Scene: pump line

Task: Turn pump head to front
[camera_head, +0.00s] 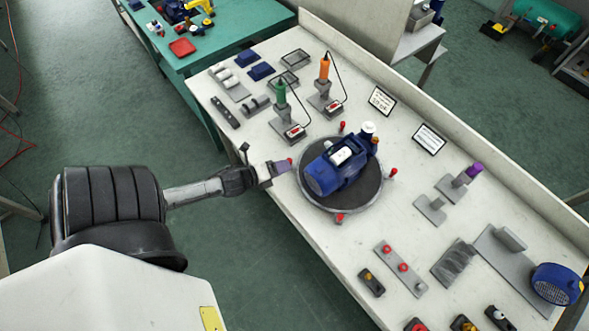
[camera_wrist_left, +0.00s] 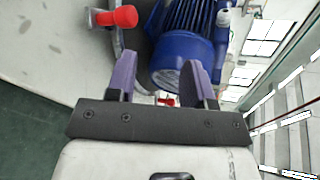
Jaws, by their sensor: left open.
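A blue pump (camera_head: 338,168) lies on a round dark turntable (camera_head: 362,195) with a light rim and several red-tipped handles. Its blue motor end faces the near left; a white cap (camera_head: 368,127) and a brown part stand at its far right end. My left gripper (camera_head: 280,167) is at the turntable's left edge, close to a red handle (camera_head: 290,161). My right gripper is not in view.
Green (camera_head: 281,95) and orange (camera_head: 324,70) screwdrivers stand in holders behind the turntable. Grey fixtures (camera_head: 455,262) and a blue round part (camera_head: 556,284) are at the front right. The table's left edge runs below my left arm.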

